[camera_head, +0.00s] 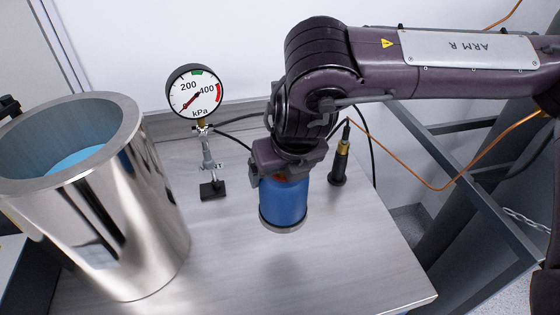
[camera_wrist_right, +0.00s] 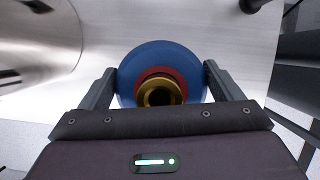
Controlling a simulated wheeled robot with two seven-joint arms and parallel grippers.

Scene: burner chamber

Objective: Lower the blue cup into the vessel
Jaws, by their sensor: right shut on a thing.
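The blue cup (camera_head: 284,205) hangs upright below my right gripper (camera_head: 286,172) in the head view, over the bench. I cannot tell whether its base touches the bench top. In the right wrist view the cup (camera_wrist_right: 130,80) shows from above, with a red ring and a brass centre, between the two fingers of my right gripper (camera_wrist_right: 161,84). The gripper is shut on it. The vessel (camera_head: 150,205) is a tall polished steel cylinder with an open top, left of the cup and apart from it. Something light blue shows inside. My left gripper is not in view.
A pressure gauge (camera_head: 195,92) on a thin stand is behind, between vessel and cup. A black and brass probe (camera_head: 341,158) stands right of the cup. The bench (camera_head: 350,260) is clear in front. A copper line (camera_head: 440,188) hangs at the right.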

